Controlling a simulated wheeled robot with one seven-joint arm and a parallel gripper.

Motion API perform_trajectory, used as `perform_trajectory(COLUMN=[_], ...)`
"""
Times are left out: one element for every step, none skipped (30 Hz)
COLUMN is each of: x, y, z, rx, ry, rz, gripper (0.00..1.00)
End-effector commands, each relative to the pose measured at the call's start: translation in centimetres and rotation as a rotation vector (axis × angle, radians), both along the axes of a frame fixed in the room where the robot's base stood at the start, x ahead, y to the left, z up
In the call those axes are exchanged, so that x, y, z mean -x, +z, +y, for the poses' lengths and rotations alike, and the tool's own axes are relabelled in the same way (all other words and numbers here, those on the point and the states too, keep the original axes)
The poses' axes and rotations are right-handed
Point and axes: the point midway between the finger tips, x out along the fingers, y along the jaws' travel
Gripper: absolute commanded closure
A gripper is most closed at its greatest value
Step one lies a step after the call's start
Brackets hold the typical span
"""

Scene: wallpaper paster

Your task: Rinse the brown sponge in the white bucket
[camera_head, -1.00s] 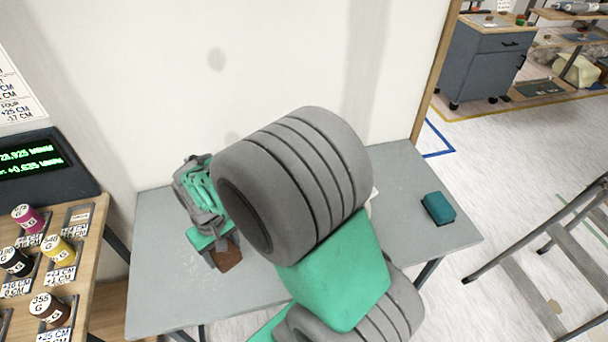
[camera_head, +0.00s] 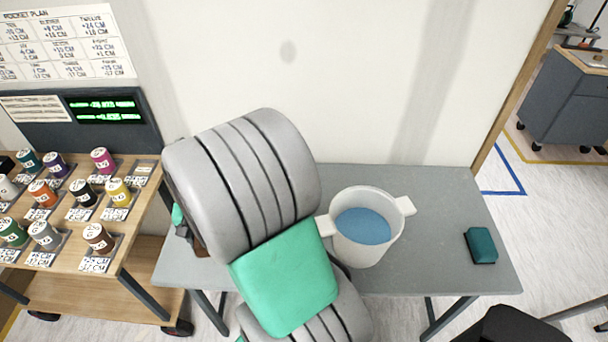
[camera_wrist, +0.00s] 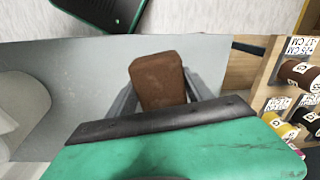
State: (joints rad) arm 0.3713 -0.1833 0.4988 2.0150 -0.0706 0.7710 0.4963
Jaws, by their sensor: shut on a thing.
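The brown sponge (camera_wrist: 158,82) sits between the fingers of my gripper (camera_wrist: 160,98) in the wrist view, and my gripper is shut on it. In the head view my own arm hides most of my gripper and the sponge, at the left part of the grey table. The white bucket (camera_head: 358,252) stands upright on the table, to the right of my arm. It has two side handles and blue water inside. Part of a white rounded shape, apparently the bucket, shows at the left edge of the wrist view (camera_wrist: 14,112). The sponge is apart from the bucket.
A teal block (camera_head: 481,245) lies at the right end of the grey table (camera_head: 440,265). A wooden rack (camera_head: 140,235) with several paint-coloured rolls stands to the left. A wall rises behind the table. The tabletop between bucket and teal block is clear.

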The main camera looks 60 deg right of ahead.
Motion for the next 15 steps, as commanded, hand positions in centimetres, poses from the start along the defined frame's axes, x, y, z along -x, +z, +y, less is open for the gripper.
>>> perform_trajectory(x=[0.5,0.8,1.2,1.7,2.2,2.9,3.6,4.3,5.2,6.0,6.9,8.1,9.0,10.0,11.4], y=[0.5,0.8,1.2,1.6,1.9,2.3,2.7,3.0,3.5,3.9,4.2,4.7,5.0,5.3,5.8], z=[-2.4,-3.7,-5.4,-6.8,-8.1,-9.8,-11.0,-12.3,-13.9,-15.1,-16.3,-17.7,-18.8,-19.8,-21.1], rx=[-0.004,-0.007,-0.010,-0.012,-0.013,-0.013,-0.012,-0.010,-0.005,-0.001,0.004,0.012,0.020,0.028,0.041], ry=[-0.152,-0.251,-0.386,-0.488,-0.591,-0.730,-0.833,-0.938,-1.078,-1.184,-1.288,-1.429,-1.534,-1.639,-1.780], rz=[-0.011,-0.018,-0.029,-0.037,-0.045,-0.056,-0.064,-0.073,-0.086,-0.097,-0.106,-0.117,-0.126,-0.136,-0.147], gripper=[0.83,0.83,0.83,0.83,0.83,0.83,0.83,0.83,0.83,0.83,0.83,0.83,0.83,0.83,0.83])
